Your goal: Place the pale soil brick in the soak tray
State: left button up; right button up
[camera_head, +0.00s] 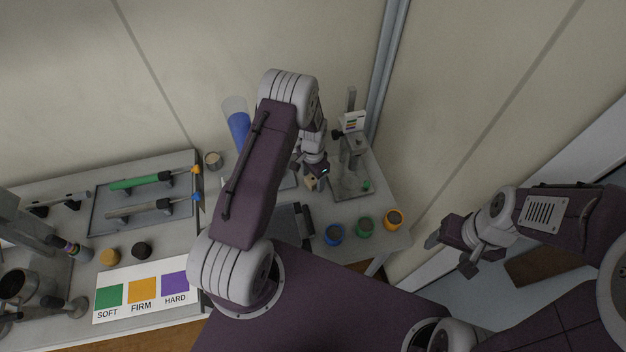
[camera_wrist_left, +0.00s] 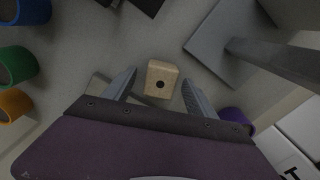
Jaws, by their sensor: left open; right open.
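The pale soil brick (camera_wrist_left: 161,80), a small block with a dark round hole in its face, sits on the bench in the left wrist view. In the head view only part of the brick (camera_head: 311,183) shows, just below my left gripper (camera_head: 314,172). In the left wrist view my left gripper (camera_wrist_left: 160,88) is open, with one finger on each side of the brick and visible gaps between. My right gripper (camera_head: 450,256) is open and empty, off the bench at the right. I cannot make out for certain which thing is the soak tray; my left arm covers part of the bench.
A stand (camera_head: 350,182) with a grey base is right of the brick. Blue (camera_head: 333,234), green (camera_head: 364,227) and orange (camera_head: 394,218) cups stand near the front right edge. A blue cylinder (camera_head: 238,128) stands behind my left arm. A tool tray (camera_head: 99,217) and hardness card (camera_head: 146,312) lie left.

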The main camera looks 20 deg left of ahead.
aim_at(313, 179)
pick_arm(q)
jog(key=shift+f, duration=0.5)
grip_shut()
notch_tip(313, 179, up, 10)
jog(key=shift+r+b, duration=0.1)
jog(key=shift+b, duration=0.25)
